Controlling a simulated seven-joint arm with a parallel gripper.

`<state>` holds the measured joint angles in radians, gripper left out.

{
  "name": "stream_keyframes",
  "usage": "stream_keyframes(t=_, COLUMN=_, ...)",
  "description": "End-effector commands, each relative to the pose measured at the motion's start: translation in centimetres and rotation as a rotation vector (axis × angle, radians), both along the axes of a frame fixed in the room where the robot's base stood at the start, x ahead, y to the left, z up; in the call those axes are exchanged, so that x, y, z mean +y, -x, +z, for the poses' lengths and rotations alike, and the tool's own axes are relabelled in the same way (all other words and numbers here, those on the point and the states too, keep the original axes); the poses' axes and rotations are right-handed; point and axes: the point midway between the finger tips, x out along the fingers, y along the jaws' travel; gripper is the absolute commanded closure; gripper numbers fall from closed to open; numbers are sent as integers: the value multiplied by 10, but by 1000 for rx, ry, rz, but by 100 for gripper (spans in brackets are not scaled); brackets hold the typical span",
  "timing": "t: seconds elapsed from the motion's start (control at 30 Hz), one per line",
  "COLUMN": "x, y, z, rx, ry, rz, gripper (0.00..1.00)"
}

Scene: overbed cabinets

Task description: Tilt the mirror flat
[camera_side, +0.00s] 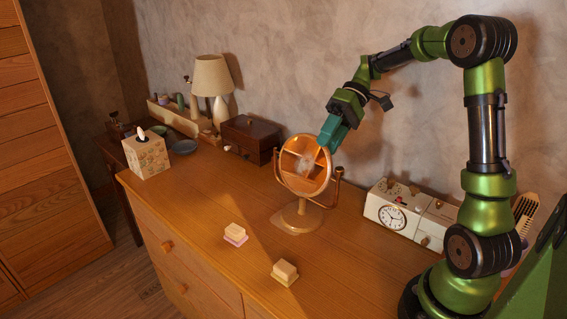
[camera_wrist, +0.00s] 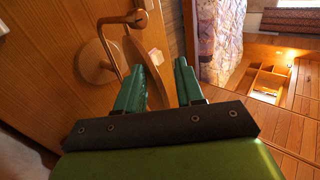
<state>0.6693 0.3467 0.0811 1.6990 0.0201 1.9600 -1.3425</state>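The round mirror (camera_side: 303,168) stands near upright in its wooden yoke on a round base (camera_side: 297,217), on the dresser top. Its face is toward the side camera. My gripper (camera_side: 331,136) is at the mirror's upper right rim, and its teal fingers overlap the rim in the side view. In the wrist view the fingers of my gripper (camera_wrist: 157,75) are apart. The mirror's disc (camera_wrist: 134,48) shows nearly edge-on, partly behind the left finger and reaching into the gap. I cannot tell whether a finger touches it.
On the dresser (camera_side: 200,205) a clock box (camera_side: 408,214) stands to the mirror's right and a dark wooden box (camera_side: 249,138) behind it to the left. Two small soap-like blocks (camera_side: 285,272) lie in front. A tissue box (camera_side: 147,155) and lamp (camera_side: 213,83) stand farther left.

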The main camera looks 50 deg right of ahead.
Motion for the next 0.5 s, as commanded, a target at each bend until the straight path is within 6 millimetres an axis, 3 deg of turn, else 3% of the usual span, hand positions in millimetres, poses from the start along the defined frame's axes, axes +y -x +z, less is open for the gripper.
stream_keyframes(t=0.3, x=19, y=73, z=7, rx=-1, ry=2, rz=-2, gripper=63)
stream_keyframes(t=0.5, x=26, y=101, z=10, rx=-1, ry=1, rz=1, gripper=63)
